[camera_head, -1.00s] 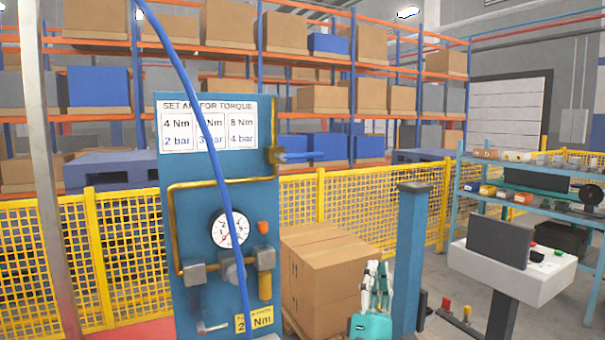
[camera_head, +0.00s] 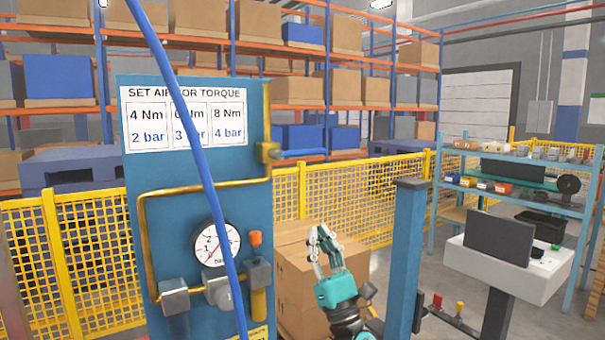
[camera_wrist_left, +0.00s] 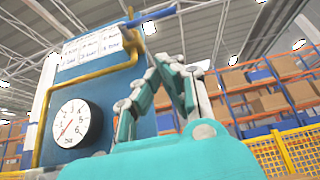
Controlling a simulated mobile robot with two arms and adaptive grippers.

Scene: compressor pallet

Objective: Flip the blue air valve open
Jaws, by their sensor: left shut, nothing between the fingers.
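The blue air valve handle (camera_head: 302,153) sticks out to the right, roughly level, from a brass valve body (camera_head: 268,152) on the right edge of the blue panel (camera_head: 255,110). In the left wrist view the blue handle (camera_wrist_left: 152,16) shows at the top, above and left of the fingers. My left gripper (camera_head: 320,235), teal with pale finger pads, is shut and empty. It is below the handle, right of the panel, and apart from both. It also fills the lower middle of the left wrist view (camera_wrist_left: 172,62). My right gripper is not in view.
A blue hose (camera_head: 190,130) hangs across the panel front. The panel carries a pressure gauge (camera_head: 217,243), brass pipe (camera_head: 200,184) and an orange-topped fitting (camera_head: 255,238). Cardboard boxes (camera_head: 292,285) stand behind my gripper. A blue post (camera_head: 404,255) stands to its right.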

